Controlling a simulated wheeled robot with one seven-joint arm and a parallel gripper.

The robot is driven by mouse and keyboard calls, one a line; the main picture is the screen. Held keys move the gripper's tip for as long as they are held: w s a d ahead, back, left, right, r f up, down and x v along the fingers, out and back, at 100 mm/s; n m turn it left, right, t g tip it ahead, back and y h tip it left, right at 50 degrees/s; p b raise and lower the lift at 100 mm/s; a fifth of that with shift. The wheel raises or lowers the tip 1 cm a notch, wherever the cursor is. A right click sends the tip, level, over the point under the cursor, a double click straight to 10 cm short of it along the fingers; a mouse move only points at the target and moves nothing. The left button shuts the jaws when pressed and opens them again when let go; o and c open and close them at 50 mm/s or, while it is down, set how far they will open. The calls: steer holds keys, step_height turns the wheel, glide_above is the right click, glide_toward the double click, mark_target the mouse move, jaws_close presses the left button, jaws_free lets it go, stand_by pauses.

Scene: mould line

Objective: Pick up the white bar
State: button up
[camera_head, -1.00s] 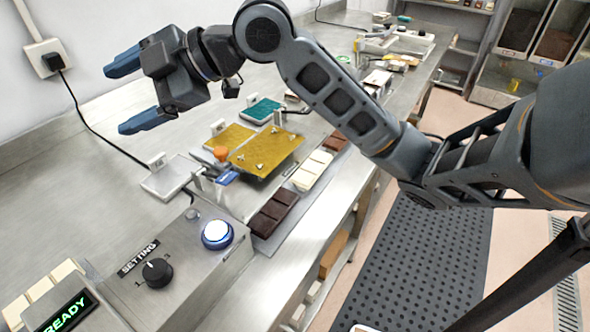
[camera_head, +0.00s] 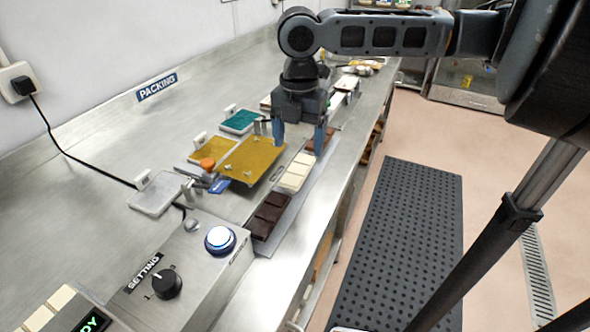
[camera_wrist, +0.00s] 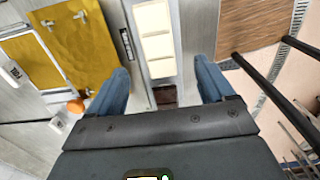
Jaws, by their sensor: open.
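In the wrist view the white bar (camera_wrist: 155,40) lies beyond the fingertips, between the two finger lines. My gripper (camera_head: 299,146) points down with its two blue fingers apart. It is empty and above the strip, near the white bar's far end in the head view. In the wrist view my gripper (camera_wrist: 163,75) also shows open.
A yellow plate (camera_head: 252,160) is close to the left. A control box (camera_head: 190,262) with a lit button stands nearer. Bare bench lies further left.

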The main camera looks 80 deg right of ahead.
mark_target(298, 168)
steer(key=shift+w+d+f+p, duration=0.15)
steer(key=shift+f+p, duration=0.15)
steer(key=shift+f, duration=1.3)
steer(key=shift+s+d+f+p, duration=0.1)
steer(key=shift+f+p, duration=0.15)
steer(key=shift+f, duration=1.3)
steer(key=c, duration=1.1)
